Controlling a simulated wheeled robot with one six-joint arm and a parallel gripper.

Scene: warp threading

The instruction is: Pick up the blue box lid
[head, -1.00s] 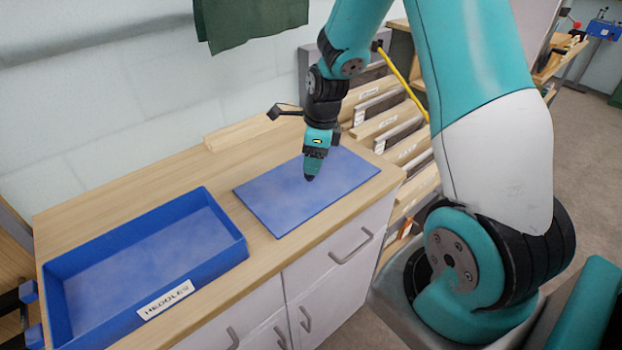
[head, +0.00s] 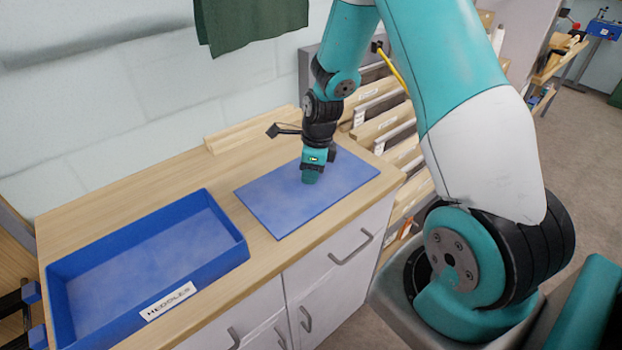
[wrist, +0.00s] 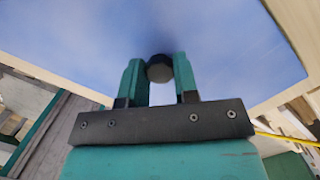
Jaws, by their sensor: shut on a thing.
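The blue box lid (head: 272,206) is a flat blue panel lying on the wooden worktop, right of the open blue box. My gripper (head: 309,179) points down at the middle of the lid. In the wrist view, the lid (wrist: 70,38) fills the upper part, and a dark round knob (wrist: 159,68) on it sits between the two teal fingers. My gripper (wrist: 159,76) is shut on that knob. In the head view the knob is hidden by the fingers. I see no clear gap under the lid.
The open blue box (head: 242,252), labelled HEDDLES, stands left of the lid on the worktop (head: 150,185). Wooden strips (head: 250,130) lie at the back near the wall. A rack of labelled slats (head: 385,122) stands right of the cabinet.

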